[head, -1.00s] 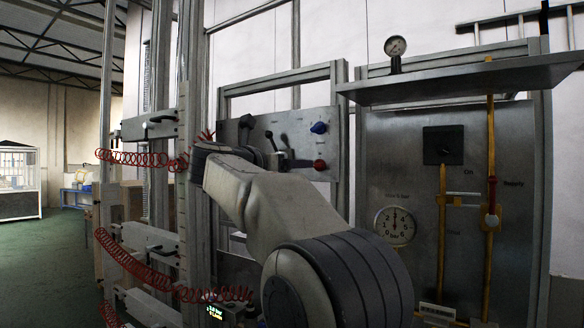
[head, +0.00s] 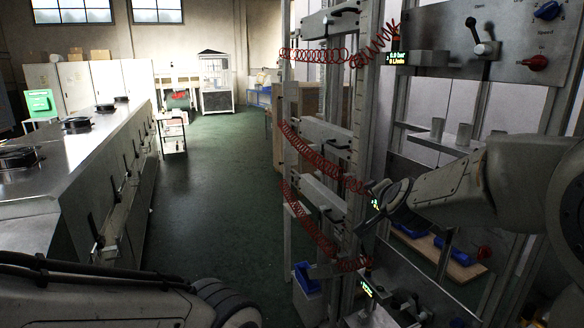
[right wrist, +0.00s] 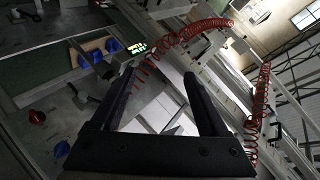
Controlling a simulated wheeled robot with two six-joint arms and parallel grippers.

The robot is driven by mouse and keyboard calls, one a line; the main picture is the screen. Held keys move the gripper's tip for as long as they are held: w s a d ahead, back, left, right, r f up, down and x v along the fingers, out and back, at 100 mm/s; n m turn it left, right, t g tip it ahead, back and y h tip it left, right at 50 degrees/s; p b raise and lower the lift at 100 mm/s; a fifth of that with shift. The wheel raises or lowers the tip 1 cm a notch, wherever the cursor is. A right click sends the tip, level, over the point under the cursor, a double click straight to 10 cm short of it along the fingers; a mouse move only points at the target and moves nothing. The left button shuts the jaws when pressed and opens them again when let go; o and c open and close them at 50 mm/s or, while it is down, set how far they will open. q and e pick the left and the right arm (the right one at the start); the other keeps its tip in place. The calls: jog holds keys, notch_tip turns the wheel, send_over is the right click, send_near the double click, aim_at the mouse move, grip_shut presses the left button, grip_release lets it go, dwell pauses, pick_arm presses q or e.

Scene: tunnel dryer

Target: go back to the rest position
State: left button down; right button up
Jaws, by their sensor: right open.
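My right arm comes in from the right in the head view and reaches toward the metal frame with red coiled hoses. Its far end is beside the frame's uprights, and its fingers are hard to make out there. In the right wrist view my right gripper (right wrist: 158,76) has its two dark fingers wide apart with nothing between them. The frame and red coiled hose (right wrist: 180,38) lie beyond the fingertips; contact cannot be told. My left arm lies across the bottom left of the head view, and its gripper is out of view.
The frame (head: 361,120) with red hoses and a lever panel (head: 490,45) stand close at the right. Blue bins (head: 306,278) sit low there. A long steel dryer (head: 90,165) runs along the left. The green floor (head: 215,190) between is clear, with a small cart (head: 172,130) further back.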

jog(key=s+a+f+n+g+y, duration=0.1)
jog(key=s+f+n+g, duration=0.45)
jog(key=s+f, duration=0.6)
jog(key=s+a+f+n+g, duration=0.1)
jog(key=s+f+n+g, duration=0.55)
jog(key=s, duration=0.75)
jog(key=s+a+r+n+g+y, duration=0.1)
jog(key=s+a+r+n, duration=0.1)
jog(key=s+a+n, duration=0.5)
jog(key=s+a, duration=0.5)
jog(key=a, duration=0.1)
jog(key=shift+s+a+b, duration=0.15)
jog(key=shift+s+b, duration=0.15)
jog(key=shift+s, duration=0.05)
